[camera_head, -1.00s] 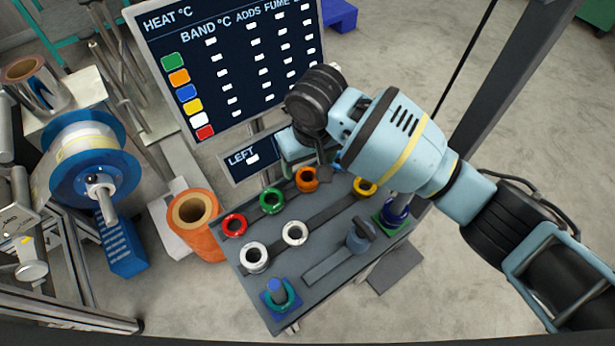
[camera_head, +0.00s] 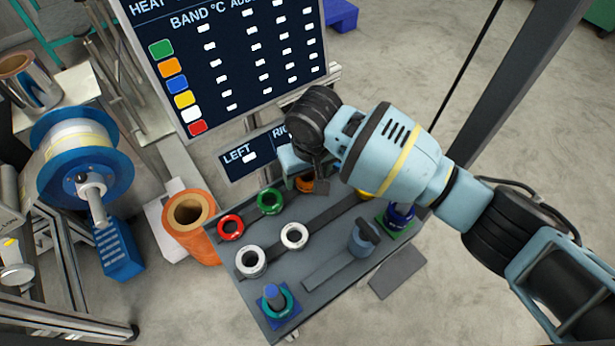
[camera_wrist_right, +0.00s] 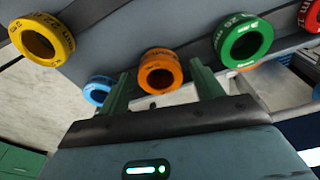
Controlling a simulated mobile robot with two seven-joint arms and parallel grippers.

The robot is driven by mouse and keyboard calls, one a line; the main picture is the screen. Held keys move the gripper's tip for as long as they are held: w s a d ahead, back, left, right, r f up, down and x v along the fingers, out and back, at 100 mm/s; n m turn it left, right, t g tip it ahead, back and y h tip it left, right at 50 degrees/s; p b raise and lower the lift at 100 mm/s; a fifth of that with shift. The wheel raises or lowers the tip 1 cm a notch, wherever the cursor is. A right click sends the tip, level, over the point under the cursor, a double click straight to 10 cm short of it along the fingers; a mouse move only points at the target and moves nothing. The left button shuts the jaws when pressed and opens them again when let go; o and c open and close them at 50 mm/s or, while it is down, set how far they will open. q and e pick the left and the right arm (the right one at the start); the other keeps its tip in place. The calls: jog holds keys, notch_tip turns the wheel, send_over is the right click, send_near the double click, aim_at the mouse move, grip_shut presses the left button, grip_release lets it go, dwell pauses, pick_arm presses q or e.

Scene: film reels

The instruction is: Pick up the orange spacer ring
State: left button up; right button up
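The orange spacer ring (camera_head: 305,184) lies at the far edge of the grey tray top (camera_head: 315,262), partly covered by my right gripper. In the right wrist view the orange ring (camera_wrist_right: 160,54) sits between the two green fingers of my right gripper (camera_wrist_right: 161,70). The fingers are apart, one on each side of the ring, and small gaps seem to show. In the head view the right gripper (camera_head: 302,165) reaches down from above, its fingertips partly hidden by the wrist. My left gripper is out of view.
A green ring (camera_head: 270,201) and red ring (camera_head: 231,227) lie left of the orange one. A yellow ring (camera_wrist_right: 66,48) and blue ring (camera_wrist_right: 100,80) are on its other side. White rings (camera_head: 251,262) lie nearer. A sign board (camera_head: 240,70) stands close behind.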

jog(key=c, duration=0.5)
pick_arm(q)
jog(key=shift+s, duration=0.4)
pick_arm(e)
jog(key=c, duration=0.4)
jog(key=shift+r, duration=0.1)
